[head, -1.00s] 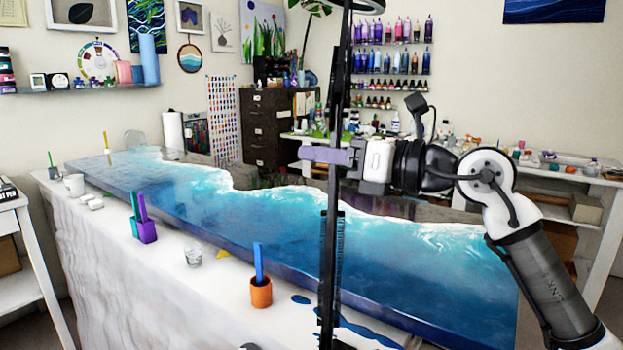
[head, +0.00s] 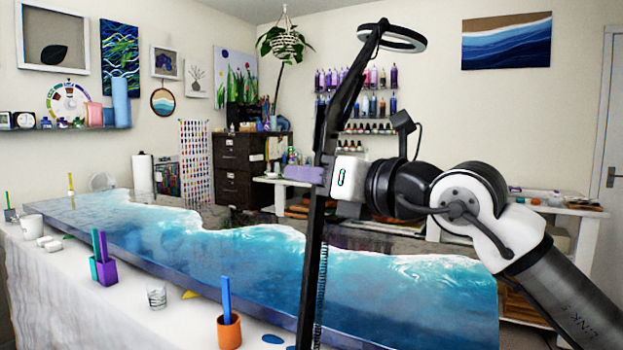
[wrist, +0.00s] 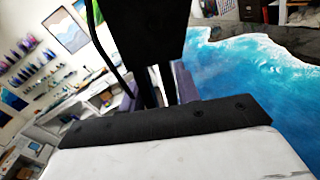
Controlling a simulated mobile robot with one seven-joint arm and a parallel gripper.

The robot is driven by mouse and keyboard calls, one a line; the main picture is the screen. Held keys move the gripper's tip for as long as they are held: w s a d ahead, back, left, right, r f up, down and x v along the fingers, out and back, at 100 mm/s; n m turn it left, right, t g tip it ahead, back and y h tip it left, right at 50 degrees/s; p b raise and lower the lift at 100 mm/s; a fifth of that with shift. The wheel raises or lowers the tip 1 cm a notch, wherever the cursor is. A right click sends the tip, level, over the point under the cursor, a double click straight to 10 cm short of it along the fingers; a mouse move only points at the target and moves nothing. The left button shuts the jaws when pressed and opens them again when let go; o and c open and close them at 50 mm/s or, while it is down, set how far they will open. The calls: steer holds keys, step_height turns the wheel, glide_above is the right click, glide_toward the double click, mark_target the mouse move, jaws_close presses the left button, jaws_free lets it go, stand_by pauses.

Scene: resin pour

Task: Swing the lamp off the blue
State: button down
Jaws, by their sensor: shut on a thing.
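The lamp is a black stand with a tilted upright arm (head: 318,200) and a ring-shaped head (head: 403,38) at its top. In the head view its arm crosses in front of the blue resin panel (head: 390,285), and the ring stands high above the panel's far side. My gripper (head: 305,174) is shut on the lamp's arm, coming from the right, with purple-grey fingers around it. In the wrist view the dark lamp arm (wrist: 145,30) fills the top middle, with the blue panel to its right. The lamp's base is out of view.
An orange cup (head: 229,332) with a blue stick, a clear glass (head: 156,295) and a purple-teal holder (head: 105,271) stand along the white-covered table's front edge. A white cup (head: 33,227) is at the far left. Shelves of bottles (head: 357,100) line the back wall.

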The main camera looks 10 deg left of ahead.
steer(key=c, duration=1.1)
jaws_free()
steer(key=shift+o, duration=0.2)
steer(key=b+v, duration=0.1)
steer(key=v, duration=1.3)
steer(key=shift+b, duration=0.4)
steer(key=shift+a, duration=0.1)
